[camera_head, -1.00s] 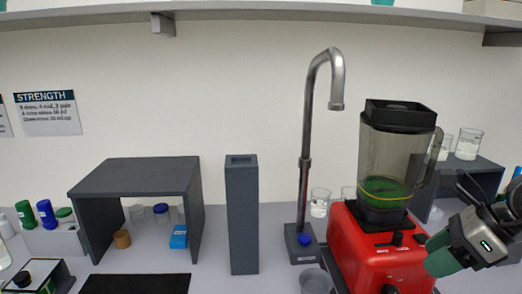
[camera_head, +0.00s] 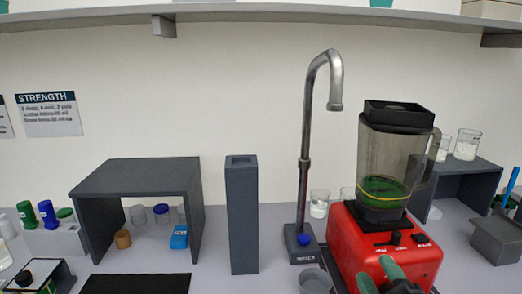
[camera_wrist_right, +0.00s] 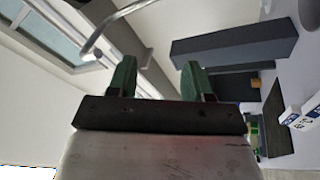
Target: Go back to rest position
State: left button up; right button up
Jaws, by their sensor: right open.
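My right gripper (camera_head: 379,274) shows at the bottom of the head view, only its green fingertips visible, in front of the lower part of the red blender base. In the right wrist view, the right gripper (camera_wrist_right: 158,76) has its two green fingers spread apart with nothing between them. The blender (camera_head: 391,165) has a clear jar with green liquid at its bottom and a dark lid. Its red base (camera_head: 360,245) stands on the bench. My left gripper is in neither view.
A tall metal tap (camera_head: 305,140) rises left of the blender. A dark grey column (camera_head: 241,215) and a grey shelf stand (camera_head: 137,175) are further left. A grey box (camera_head: 498,240) and a dark stand with beakers (camera_head: 462,172) are at right. A black mat (camera_head: 135,285) lies in front.

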jog(key=s+d+f+m+g+h, duration=0.2)
jog(key=s+f+m+g+h, duration=0.25)
jog(key=f+m, duration=0.4)
jog(key=s+a+f+m+g, duration=0.1)
jog(key=s+f+m+g, duration=0.1)
jog(key=s+f+g, duration=0.55)
jog(key=s+a+f+m+g, duration=0.2)
jog(key=s+f+g, duration=0.3)
jog(key=s+f, duration=0.5)
notch_tip(320, 180, down, 23)
jog(key=g, duration=0.1)
jog(key=s+d+f+g, duration=0.1)
jog(key=s+d+f, duration=0.2)
jog(key=s+f, duration=1.4)
jog(key=shift+s+d+f+g, duration=0.15)
jog(key=shift+s+f+g, duration=0.15)
